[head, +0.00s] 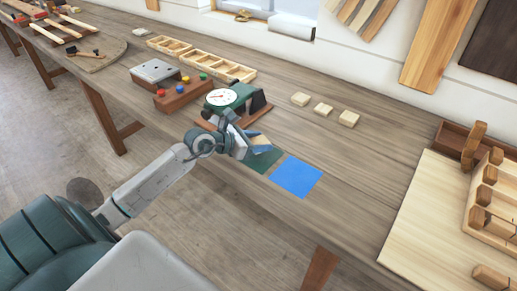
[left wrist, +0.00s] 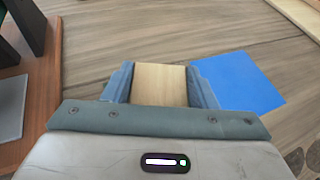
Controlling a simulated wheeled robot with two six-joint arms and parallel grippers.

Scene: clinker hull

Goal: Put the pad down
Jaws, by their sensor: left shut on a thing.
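My left gripper (head: 260,143) is above the bench, over the back left part of a dark green square (head: 263,160). It is shut on a pale wooden block, likely the pad, seen between the two blue-grey fingers in the left wrist view (left wrist: 160,84). In the head view, the fingers mostly hide the block. I cannot tell whether the block touches the surface below. A bright blue square (head: 296,177) lies flat on the bench just right of the green one; it also shows in the left wrist view (left wrist: 237,83). My right gripper is not in view.
A green device with a white dial (head: 221,97) on a brown base stands close behind the gripper. Several small pale blocks (head: 323,109) lie behind. A pale board (head: 415,232) with a wooden rack (head: 492,205) is at right. Bare bench lies between.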

